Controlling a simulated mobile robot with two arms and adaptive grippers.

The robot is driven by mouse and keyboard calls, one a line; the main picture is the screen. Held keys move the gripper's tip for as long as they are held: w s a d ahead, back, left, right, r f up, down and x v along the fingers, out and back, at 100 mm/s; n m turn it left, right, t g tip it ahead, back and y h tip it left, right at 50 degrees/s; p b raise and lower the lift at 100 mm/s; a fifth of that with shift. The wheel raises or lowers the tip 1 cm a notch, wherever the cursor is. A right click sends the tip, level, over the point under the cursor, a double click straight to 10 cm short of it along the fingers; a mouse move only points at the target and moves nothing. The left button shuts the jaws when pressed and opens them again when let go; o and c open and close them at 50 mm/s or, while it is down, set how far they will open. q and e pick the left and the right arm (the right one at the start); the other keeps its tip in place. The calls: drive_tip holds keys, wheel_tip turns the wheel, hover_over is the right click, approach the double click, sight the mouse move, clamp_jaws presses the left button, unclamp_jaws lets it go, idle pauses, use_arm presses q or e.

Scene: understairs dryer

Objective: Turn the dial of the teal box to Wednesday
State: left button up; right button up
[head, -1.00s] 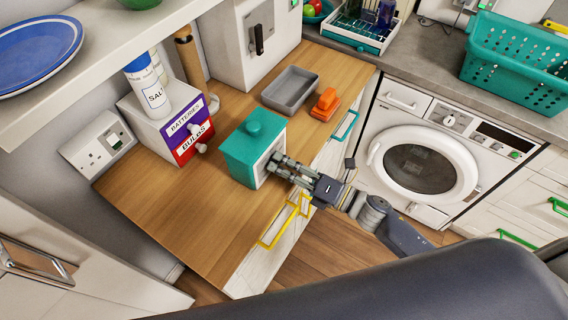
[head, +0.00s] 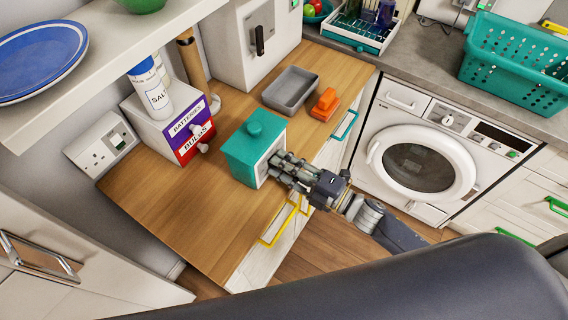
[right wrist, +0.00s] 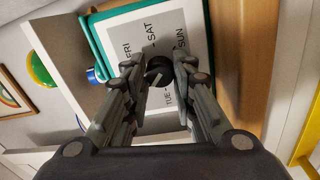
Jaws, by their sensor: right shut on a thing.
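The teal box (head: 256,150) with a teal lid stands on the wooden worktop near its right edge. Its white dial face (right wrist: 146,30) shows FRI, SAT, SUN and TUE in the right wrist view; other day names are hidden behind my fingers. The dark dial (right wrist: 158,71) sits in the middle of the face, with a pale mark whose direction I cannot tell for sure. My right gripper (head: 271,167) is at the front of the box, its fingers shut on the dial; it also shows in the right wrist view (right wrist: 158,76). My left gripper is not in view.
A grey tray (head: 291,89) and an orange object (head: 325,104) lie behind the box. A white box with purple and red labelled drawers (head: 188,128) stands to its left. A yellow handle (head: 278,222) sticks out below the worktop edge. The worktop's front left is clear.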

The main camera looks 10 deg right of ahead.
clamp_jaws()
drive_tip(key=o, duration=1.1)
unclamp_jaws()
drive_tip(key=v, duration=1.2)
drive_tip(key=shift+f, duration=0.1)
